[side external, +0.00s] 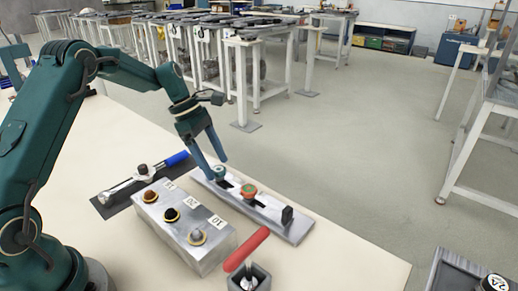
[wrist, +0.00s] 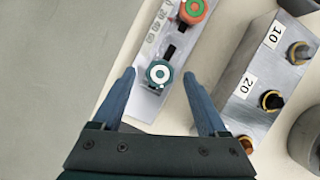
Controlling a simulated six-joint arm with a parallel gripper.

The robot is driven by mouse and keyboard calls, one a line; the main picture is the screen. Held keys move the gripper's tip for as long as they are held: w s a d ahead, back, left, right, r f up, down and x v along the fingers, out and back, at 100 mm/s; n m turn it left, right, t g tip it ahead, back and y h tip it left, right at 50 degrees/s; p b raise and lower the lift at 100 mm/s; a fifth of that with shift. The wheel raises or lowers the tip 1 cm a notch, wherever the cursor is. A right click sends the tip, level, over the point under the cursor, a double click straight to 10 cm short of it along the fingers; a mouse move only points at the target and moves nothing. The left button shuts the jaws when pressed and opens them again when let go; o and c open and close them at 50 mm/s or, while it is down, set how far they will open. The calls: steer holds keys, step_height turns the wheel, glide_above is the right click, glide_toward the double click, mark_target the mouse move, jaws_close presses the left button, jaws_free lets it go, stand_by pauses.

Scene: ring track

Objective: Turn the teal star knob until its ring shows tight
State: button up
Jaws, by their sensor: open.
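The teal star knob (wrist: 159,73) sits on a silver plate (wrist: 147,103), with a white ring and a small green centre on its top face. My gripper (wrist: 159,76) is open, with one blue finger on each side of the knob and visible gaps between in the wrist view. In the side view my gripper (side external: 217,168) points down at the knob; I cannot tell whether a finger touches it.
An orange knob (side external: 246,190) and a black upright piece (side external: 287,214) share the plate. Beside it stands a metal block (side external: 180,222) with numbered labels and several round inserts. A blue-handled wrench (side external: 145,176) lies behind the block. A red-handled tool (side external: 246,249) stands in a grey holder.

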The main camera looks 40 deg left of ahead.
steer(key=shift+d+f, duration=0.1)
steer(key=shift+f, duration=0.05)
jaws_close()
steer(key=shift+m, duration=0.3)
steer(key=m, duration=0.1)
steer(key=m+g, duration=0.1)
steer(key=m, duration=0.1)
steer(key=shift+w, duration=0.25)
steer(key=shift+w+m+g, duration=0.2)
steer(key=shift+m+g, duration=0.6)
steer(key=shift+m, duration=0.9)
steer(key=shift+s+m, duration=0.1)
steer(key=shift+m, duration=0.4)
